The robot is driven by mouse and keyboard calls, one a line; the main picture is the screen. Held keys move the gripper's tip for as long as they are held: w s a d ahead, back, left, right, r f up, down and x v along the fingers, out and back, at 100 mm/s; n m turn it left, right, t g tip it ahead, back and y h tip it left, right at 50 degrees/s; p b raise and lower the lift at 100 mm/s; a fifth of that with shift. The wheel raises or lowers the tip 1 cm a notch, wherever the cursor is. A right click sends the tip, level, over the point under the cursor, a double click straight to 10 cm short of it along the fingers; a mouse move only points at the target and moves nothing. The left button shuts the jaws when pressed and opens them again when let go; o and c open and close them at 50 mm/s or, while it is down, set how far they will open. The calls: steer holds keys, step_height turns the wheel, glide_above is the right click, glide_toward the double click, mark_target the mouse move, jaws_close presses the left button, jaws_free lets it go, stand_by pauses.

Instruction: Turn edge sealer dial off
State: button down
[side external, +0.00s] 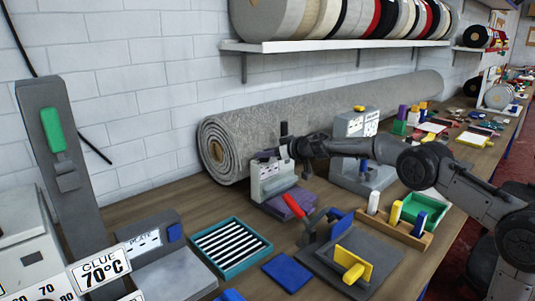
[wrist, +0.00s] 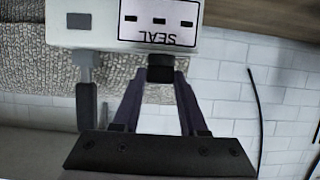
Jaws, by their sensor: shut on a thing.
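The edge sealer (side external: 270,185) is a small pale machine on a dark base, standing in front of the rolled rug in the side view. In the wrist view its white panel (wrist: 115,25) fills the top, with an upside-down SEAL label (wrist: 160,20) bearing three black marks. The dark dial (wrist: 160,70) sits beside the label's edge. My gripper (wrist: 160,78) is shut on the dial, its two fingers converging on it. In the side view my gripper (side external: 285,152) is at the sealer's upper part, and the dial is hidden. The dial's setting cannot be told.
A grey lever (wrist: 86,85) hangs beside the dial. A similar pale machine (side external: 355,125) stands just right of the sealer. A red-handled tool (side external: 294,206), a teal slotted tray (side external: 232,249) and a wooden caddy (side external: 395,228) lie in front. The rolled rug (side external: 330,115) lies behind.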

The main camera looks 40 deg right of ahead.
steer(key=shift+f, duration=0.1)
steer(key=shift+c, duration=2.2)
jaws_free()
steer(key=shift+s, duration=0.1)
steer(key=v, duration=1.3)
steer(key=shift+s+d, duration=0.15)
steer(key=shift+s, duration=0.2)
